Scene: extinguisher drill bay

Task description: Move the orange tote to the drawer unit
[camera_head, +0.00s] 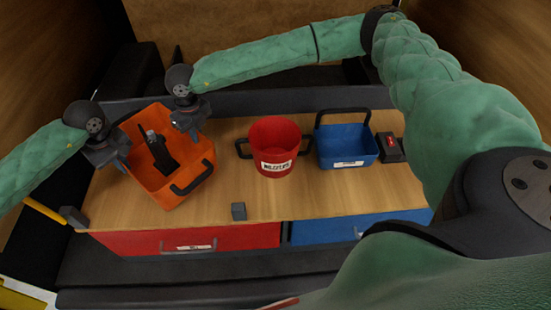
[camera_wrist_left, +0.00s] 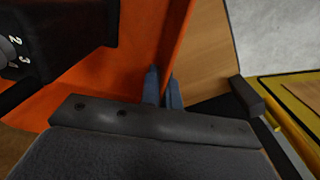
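The orange tote (camera_head: 160,197) is at the left of the wooden top of the drawer unit (camera_head: 225,200), turned at an angle. I cannot tell if its base touches the top. A black tool (camera_head: 161,152) stands inside it; its numbered dial shows in the left wrist view (camera_wrist_left: 15,55). My left gripper (camera_head: 122,164) is at the tote's left wall. In the left wrist view its blue fingers (camera_wrist_left: 163,90) are close together with the orange wall (camera_wrist_left: 177,45) between them. My right gripper (camera_head: 193,135) is at the tote's far right wall; its finger gap is hidden.
A red bucket (camera_head: 274,147) stands right of the tote, then a blue bin (camera_head: 345,149) and a small dark box with red (camera_head: 389,148). A small grey block (camera_head: 238,211) sits near the front edge. Red (camera_head: 130,242) and blue (camera_head: 330,228) drawer fronts are below.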

